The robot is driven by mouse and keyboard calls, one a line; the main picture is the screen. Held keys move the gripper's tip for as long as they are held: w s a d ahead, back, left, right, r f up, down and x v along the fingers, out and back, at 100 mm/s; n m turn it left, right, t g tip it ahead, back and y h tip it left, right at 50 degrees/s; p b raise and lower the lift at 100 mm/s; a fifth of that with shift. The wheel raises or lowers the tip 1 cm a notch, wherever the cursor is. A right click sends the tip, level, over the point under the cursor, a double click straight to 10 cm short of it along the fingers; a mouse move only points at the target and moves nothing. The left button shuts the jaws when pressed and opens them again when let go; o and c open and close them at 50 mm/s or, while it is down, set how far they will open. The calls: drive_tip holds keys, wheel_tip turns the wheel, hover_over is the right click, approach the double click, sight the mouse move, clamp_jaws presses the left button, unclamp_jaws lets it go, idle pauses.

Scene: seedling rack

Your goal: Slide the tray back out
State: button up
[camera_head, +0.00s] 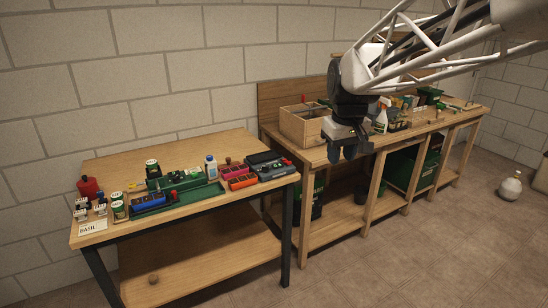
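A low dark green tray (211,192) lies on the left wooden table. On or in it are a blue seedling tray (149,200) and a green seedling tray (188,183). A pink tray (230,170) and an orange tray (243,183) stand to its right. I cannot tell which one is the task's tray. My gripper (347,155) hangs from the white lattice arm, pointing down in front of the right bench. Its dark fingers look spread with nothing between them. It is well to the right of all these trays and touches none.
Jars, a red bottle (88,187), a BASIL card (93,227) and a dark toolbox (270,165) crowd the left table. A wooden box (301,125) stands on the right bench (391,137). A white bottle (510,187) stands on the floor.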

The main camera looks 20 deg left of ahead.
drive_tip(key=w+a+f+n, duration=0.2)
drive_tip(key=w+a, duration=0.3)
drive_tip(key=a, duration=0.5)
drive_tip(key=w+a+f+n+g, duration=0.1)
drive_tip(key=w+a+f+n, duration=0.2)
drive_tip(key=a, duration=0.6)
drive_tip(key=w+a+f, duration=0.2)
drive_tip(key=w+a, duration=0.4)
drive_tip(key=a, duration=0.4)
drive_tip(key=a+f+n, duration=0.2)
drive_tip(key=a+f, duration=0.3)
drive_tip(key=a, duration=0.5)
drive_tip(key=s+a+f+n, duration=0.1)
drive_tip(key=a+f, duration=0.4)
drive_tip(key=a, duration=0.5)
drive_tip(key=a+f+n, duration=0.2)
drive_tip(key=a+f, duration=0.4)
drive_tip(key=a, duration=0.5)
drive_tip(key=shift+s+a+n+g, duration=0.1)
drive_tip(key=shift+s+n+g, duration=0.2)
drive_tip(key=shift+s+a+f, duration=0.1)
drive_tip(key=shift+a, duration=0.25)
drive_tip(key=shift+f, duration=0.15)
drive_tip(key=shift+f, duration=3.75)
clamp_jaws()
